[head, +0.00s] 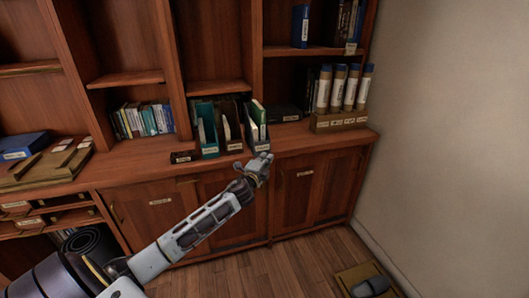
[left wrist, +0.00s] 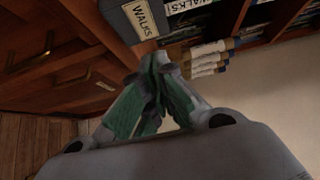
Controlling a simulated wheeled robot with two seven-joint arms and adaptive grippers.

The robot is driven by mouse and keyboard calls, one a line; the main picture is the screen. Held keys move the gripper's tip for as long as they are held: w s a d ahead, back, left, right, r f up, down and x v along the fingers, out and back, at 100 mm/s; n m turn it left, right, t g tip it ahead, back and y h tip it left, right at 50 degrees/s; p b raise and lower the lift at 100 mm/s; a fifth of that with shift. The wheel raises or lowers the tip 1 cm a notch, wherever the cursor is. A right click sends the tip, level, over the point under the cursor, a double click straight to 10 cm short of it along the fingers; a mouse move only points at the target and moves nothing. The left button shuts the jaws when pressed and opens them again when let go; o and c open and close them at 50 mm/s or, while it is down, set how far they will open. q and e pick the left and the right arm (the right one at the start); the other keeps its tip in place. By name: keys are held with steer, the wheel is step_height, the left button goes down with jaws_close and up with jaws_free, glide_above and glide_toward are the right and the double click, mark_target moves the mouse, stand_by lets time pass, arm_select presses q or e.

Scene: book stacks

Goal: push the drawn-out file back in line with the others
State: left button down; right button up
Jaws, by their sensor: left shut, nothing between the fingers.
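Several upright files stand on the cabinet ledge in the head view: a teal one (head: 206,132), a dark one (head: 229,127) and a dark one with pale and green contents (head: 256,122). This rightmost file stands slightly forward of the others. My left gripper (head: 264,158) is shut and empty, just in front of its lower front. In the left wrist view, the closed fingertips (left wrist: 158,62) are close below a dark file labelled WALKS (left wrist: 143,20). I cannot tell whether they touch it. My right gripper is not in view.
A rack of several pale tubes with blue caps (head: 338,120) stands to the right of the files. A small dark labelled box (head: 185,157) lies to their left. Dark flat boxes (head: 285,113) lie behind right. Cabinet doors (head: 300,190) are below the ledge.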

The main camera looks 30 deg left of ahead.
mark_target(269, 145)
arm_select(q)
steer(key=w+a, duration=0.1)
steer(key=w, duration=0.1)
steer(key=w+a+b, duration=0.1)
steer(key=w+a, duration=0.1)
steer(key=shift+w+a, duration=0.3)
steer(key=shift+w, duration=0.1)
steer(key=shift+a, duration=0.1)
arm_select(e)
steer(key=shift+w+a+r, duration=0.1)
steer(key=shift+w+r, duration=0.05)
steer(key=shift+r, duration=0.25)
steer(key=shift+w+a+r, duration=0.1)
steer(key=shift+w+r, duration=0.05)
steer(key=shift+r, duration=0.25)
arm_select(q)
steer(key=shift+w, duration=0.1)
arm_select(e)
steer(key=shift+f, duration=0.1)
